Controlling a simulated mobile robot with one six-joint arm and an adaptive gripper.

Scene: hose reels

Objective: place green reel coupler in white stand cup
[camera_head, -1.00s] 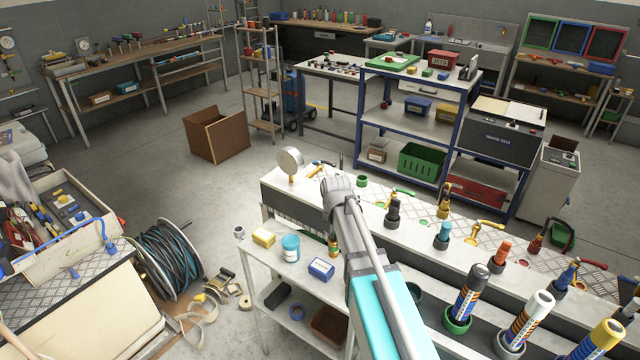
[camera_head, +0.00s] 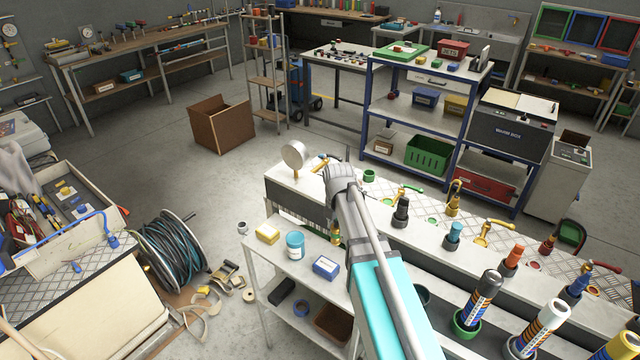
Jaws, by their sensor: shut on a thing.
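My grey wrist (camera_head: 343,185) reaches over the near edge of the long workbench. My gripper's jaws are not visible; the wrist and my turquoise forearm cover that area. A small brass and green piece (camera_head: 336,238) shows just left of my arm, partly hidden; I cannot tell whether it is the green reel coupler or whether it is held. A small white cup (camera_head: 242,228) with a dark inside shows near the corner of the low white shelf; I cannot tell whether it is the white stand cup.
Large tubes stand in holders at lower right.

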